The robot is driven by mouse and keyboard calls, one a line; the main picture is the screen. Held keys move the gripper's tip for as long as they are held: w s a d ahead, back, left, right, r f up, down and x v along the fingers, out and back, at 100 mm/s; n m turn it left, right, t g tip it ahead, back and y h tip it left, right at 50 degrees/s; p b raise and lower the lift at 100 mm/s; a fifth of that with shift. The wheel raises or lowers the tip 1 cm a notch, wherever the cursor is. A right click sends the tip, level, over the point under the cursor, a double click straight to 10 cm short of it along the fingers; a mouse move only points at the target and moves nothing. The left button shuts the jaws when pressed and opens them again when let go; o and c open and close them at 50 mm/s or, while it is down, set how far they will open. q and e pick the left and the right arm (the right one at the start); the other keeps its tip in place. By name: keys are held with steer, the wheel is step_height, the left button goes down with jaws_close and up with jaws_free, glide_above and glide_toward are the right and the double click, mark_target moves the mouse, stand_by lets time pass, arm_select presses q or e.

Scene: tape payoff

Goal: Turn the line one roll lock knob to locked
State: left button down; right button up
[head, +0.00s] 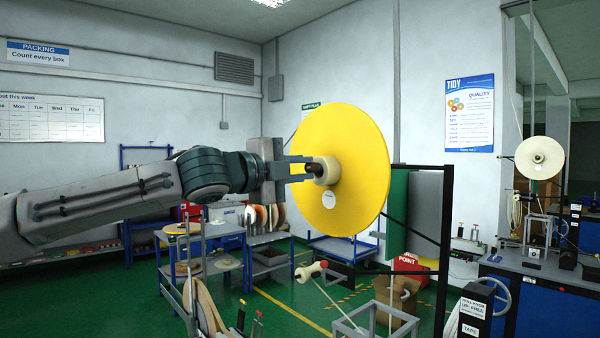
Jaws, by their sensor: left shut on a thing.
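A large yellow disc (360,165), seen at an angle, stands upright in the middle of the head view. A pale hub (329,171) sticks out at its centre with a small dark knob (314,168) on its end. My left gripper (308,168) reaches in from the left and is shut on the dark knob, its fingers in front of the hub. The fingers hide part of the knob, so I cannot read which way it is set. My right gripper is not in view.
A black upright frame (446,240) stands right of the disc. A pale roller (311,270) and a grey metal frame (375,325) lie below. At the right, a workbench (540,268) carries a second, white reel (540,158). Blue tables (205,243) stand behind my left arm.

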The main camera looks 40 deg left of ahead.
arm_select(q)
steer(key=shift+f+m, duration=0.1)
steer(key=shift+m, duration=1)
steer(key=c, duration=1.3)
jaws_free()
